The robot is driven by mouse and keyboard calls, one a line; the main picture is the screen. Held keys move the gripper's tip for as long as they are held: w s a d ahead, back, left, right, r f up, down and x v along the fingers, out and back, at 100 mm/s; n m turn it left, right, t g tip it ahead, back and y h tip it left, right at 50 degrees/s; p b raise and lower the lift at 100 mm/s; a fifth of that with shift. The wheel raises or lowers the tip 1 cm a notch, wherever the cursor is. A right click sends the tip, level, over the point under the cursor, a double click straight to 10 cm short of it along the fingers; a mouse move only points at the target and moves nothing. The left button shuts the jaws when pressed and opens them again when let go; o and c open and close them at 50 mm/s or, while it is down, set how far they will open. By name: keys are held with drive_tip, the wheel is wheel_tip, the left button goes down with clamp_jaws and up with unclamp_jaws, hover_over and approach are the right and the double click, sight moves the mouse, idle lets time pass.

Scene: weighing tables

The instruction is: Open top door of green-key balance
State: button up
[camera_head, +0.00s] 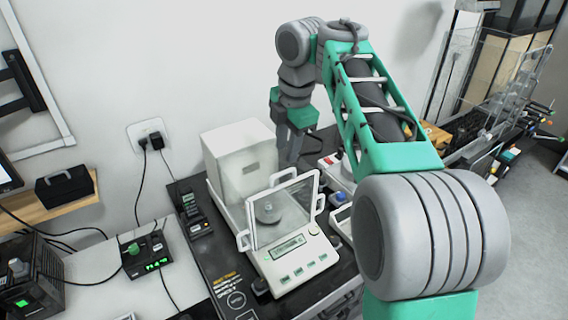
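The green-key balance (290,262) stands on the dark bench in the middle of the view. It has a white body, a small display and several green keys on its sloped front. Its clear draft shield (285,205) has white edges and white side handles, and a round pan shows through the glass. I cannot tell for certain whether the top door is open or shut. My gripper (290,150) points down behind and above the balance's right rear, beside the white housing. It appears apart from the shield. Its fingertips are dark and partly hidden, so its opening is unclear.
A white box-like housing (240,155) stands at the balance's back left. A device with a red key (330,160) is at the right, partly hidden by my arm. A black handset (195,215) and a green-lit display box (147,255) lie left. The wall is close behind.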

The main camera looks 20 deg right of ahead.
sight(283, 172)
drive_tip(key=f+b, duration=0.1)
drive_tip(key=f, duration=0.1)
drive_tip(key=w+f+b, duration=0.1)
drive_tip(key=f, duration=0.1)
drive_tip(key=f+b, duration=0.1)
drive_tip(key=f, duration=0.2)
drive_tip(key=shift+w+a+b, duration=0.15)
drive_tip(key=shift+a+b, duration=0.1)
drive_tip(key=shift+b, duration=0.15)
clamp_jaws()
idle(0.8)
